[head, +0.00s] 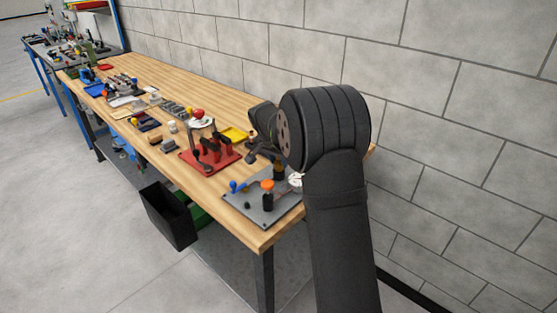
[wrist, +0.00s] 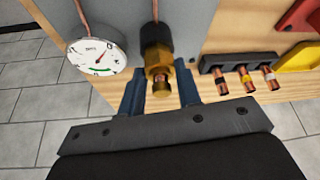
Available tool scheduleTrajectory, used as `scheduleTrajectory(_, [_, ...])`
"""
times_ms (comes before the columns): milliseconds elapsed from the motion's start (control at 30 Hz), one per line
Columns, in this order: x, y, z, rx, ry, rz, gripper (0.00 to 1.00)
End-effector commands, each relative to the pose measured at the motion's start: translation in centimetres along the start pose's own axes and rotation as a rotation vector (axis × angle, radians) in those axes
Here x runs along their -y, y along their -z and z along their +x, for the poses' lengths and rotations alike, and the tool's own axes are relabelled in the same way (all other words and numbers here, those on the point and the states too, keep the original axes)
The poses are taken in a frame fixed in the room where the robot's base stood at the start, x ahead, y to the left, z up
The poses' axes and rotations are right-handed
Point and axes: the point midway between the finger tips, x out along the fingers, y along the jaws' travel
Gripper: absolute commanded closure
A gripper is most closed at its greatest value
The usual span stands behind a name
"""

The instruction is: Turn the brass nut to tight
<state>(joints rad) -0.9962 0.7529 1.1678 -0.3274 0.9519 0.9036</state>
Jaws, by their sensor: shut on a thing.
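The brass nut (wrist: 159,74) shows in the middle of the wrist view, below a black fitting (wrist: 156,42) with a copper tube (wrist: 155,10) running up from it. My gripper (wrist: 160,82) has one dark blue finger on each side of the nut and is shut on it. A round white gauge (wrist: 95,59) with a red needle and a green band is left of the nut. In the head view my gripper (head: 266,152) is over the near end of the bench, and my arm hides part of that area.
A grey plate (head: 256,212) with orange and blue knobs lies at the bench's near corner. A red stand (head: 212,158) and a yellow tray (head: 234,135) are beyond it. A black rack (wrist: 238,66) with copper pieces is right of the nut. A block wall (head: 430,60) runs behind the bench.

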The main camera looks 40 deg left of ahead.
Motion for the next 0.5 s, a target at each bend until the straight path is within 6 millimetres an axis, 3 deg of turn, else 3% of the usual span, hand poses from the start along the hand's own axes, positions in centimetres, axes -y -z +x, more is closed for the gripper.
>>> scheduleTrajectory(500, [0.36,0.02,0.1,0.001,-0.189,0.454,0.92])
